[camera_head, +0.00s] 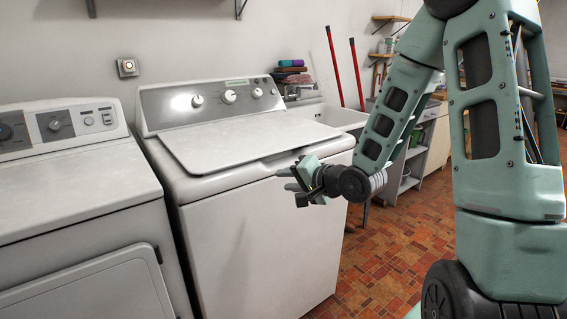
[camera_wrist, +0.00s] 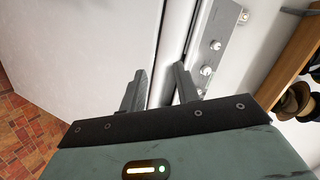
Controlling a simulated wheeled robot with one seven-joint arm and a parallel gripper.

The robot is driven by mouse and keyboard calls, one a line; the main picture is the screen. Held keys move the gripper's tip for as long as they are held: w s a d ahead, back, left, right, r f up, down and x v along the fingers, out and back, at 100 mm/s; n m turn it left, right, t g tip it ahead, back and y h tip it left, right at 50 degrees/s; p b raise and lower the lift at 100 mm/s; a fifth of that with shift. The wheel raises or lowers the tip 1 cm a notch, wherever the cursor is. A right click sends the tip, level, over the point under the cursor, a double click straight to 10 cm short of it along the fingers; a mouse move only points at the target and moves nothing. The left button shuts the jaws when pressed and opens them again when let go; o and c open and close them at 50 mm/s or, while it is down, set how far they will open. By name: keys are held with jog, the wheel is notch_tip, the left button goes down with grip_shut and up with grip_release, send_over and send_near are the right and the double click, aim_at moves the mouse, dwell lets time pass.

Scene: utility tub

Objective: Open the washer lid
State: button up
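The white washer (camera_head: 262,235) stands in the middle of the head view, with a grey control panel along its back. Its lid (camera_head: 235,138) lies flat or nearly flat over the top; I cannot tell whether it is slightly raised. My gripper (camera_head: 290,180) is near the lid's front right corner, in front of the washer, with its fingers pointing left. In the wrist view my gripper (camera_wrist: 158,82) is open, two dark fingers apart with nothing clearly between them. The panel's knobs (camera_wrist: 207,70) show beyond. Whether a finger touches the lid cannot be told.
A second white machine (camera_head: 75,190) stands close at the left. Shelves (camera_head: 408,165) stand further right. Tiled floor (camera_head: 375,255) is clear in front of them.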

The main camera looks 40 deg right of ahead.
jog(key=s+d+m+t+h+b, duration=0.2)
jog(key=d+m+t, duration=0.3)
jog(key=d, duration=0.5)
send_near(284, 150)
jog(key=shift+m+g, duration=0.3)
jog(key=shift+m, duration=0.1)
jog(key=w, duration=0.5)
jog(key=w+a, duration=0.1)
jog(key=w, duration=0.2)
jog(key=shift+r+b, duration=0.15)
jog(key=shift+b, duration=0.15)
jog(key=shift+w+a, duration=0.15)
jog(key=shift+w, duration=0.5)
jog(key=shift+w+d, duration=0.15)
jog(key=shift+d, duration=0.2)
jog(key=c, duration=0.6)
jog(key=shift+d+r, duration=0.1)
grip_shut()
